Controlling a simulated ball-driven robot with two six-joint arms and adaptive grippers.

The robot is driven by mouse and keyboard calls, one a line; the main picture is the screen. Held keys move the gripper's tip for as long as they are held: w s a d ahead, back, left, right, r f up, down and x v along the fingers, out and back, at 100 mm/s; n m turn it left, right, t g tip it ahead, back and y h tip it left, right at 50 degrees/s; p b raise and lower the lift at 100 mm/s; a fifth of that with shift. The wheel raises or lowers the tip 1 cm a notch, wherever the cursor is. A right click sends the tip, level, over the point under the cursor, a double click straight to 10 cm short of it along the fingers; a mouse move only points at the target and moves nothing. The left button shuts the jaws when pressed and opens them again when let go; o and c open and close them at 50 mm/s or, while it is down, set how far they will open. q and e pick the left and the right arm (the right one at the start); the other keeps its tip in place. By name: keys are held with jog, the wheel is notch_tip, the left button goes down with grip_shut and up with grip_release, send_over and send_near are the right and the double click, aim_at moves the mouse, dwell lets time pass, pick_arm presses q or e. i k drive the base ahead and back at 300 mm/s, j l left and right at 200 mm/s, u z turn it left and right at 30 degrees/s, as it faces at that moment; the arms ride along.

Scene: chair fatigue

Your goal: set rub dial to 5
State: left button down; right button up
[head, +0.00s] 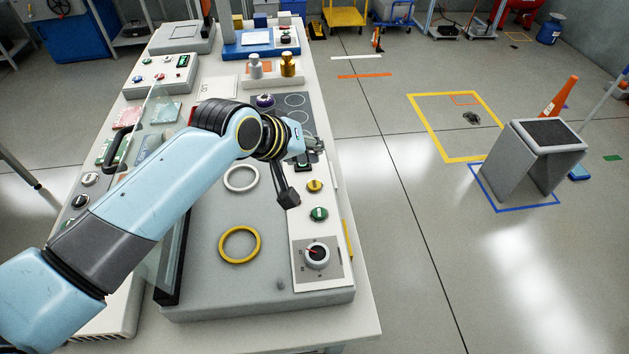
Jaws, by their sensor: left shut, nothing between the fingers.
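A round dark dial (317,255) with a light grey ring sits on a grey square plate at the near right of the bench machine. A red mark shows on the dial's left side; its labels are too small to read, so I cannot confirm it is the rub dial. My left arm reaches across the machine from the left. My left gripper (288,196) is shut and empty, above the white control strip (297,222), beyond the dial and apart from it. My right gripper is not in view.
A yellow ring (239,259) and a white ring (241,189) are on the machine's grey top (215,290). A clear panel stands left.

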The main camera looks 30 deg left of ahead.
aim_at(317, 254)
jog(key=k+l, duration=0.65)
jog(key=k, duration=0.25)
